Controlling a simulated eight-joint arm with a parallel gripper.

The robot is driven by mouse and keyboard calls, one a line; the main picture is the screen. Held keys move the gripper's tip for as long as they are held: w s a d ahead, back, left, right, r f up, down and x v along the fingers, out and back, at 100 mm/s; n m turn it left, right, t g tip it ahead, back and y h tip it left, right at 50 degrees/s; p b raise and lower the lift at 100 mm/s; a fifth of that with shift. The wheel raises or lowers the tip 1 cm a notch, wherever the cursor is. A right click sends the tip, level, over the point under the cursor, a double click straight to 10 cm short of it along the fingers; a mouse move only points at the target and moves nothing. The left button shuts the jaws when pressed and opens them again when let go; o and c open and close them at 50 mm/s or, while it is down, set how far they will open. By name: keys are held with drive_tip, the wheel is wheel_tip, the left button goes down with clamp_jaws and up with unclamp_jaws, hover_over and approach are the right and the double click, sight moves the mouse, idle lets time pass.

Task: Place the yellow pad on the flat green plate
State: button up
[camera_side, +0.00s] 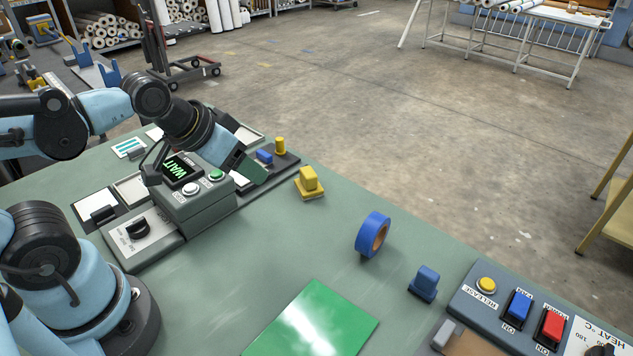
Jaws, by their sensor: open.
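The yellow pad (309,184), a block on a wider yellow base, stands upright on the green table just right of the control box. The flat green plate (315,322) lies on the table at the bottom centre, shiny and bare where it shows; its lower edge is cut off by the picture. My gripper (252,170) hangs above the back of the control box, left of the yellow pad and apart from it. It is open, and I see nothing held in it. Its fingers show small and partly merge with the dark parts behind them.
The control box (190,205) has a WAIT display. A blue tape roll (372,234) stands on edge between the pad and a blue block (425,283). A button panel (530,310) fills the lower right. The table between the yellow pad and green plate is clear.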

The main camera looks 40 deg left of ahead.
idle(0.5)
drive_tip(key=n+g+y, duration=0.1)
drive_tip(key=n+y, duration=1.1)
drive_tip(key=n, duration=0.1)
approach(311, 175)
drive_tip(key=x, duration=0.4)
drive_tip(key=shift+s+d+f, duration=0.1)
drive_tip(key=shift+d+f, duration=0.05)
drive_tip(key=shift+f, duration=0.2)
drive_tip(key=shift+r+x, duration=0.15)
drive_tip(key=shift+x, duration=1.15)
drive_tip(key=shift+r+x, duration=0.2)
drive_tip(key=shift+x, duration=1.1)
drive_tip(key=shift+c, duration=0.4)
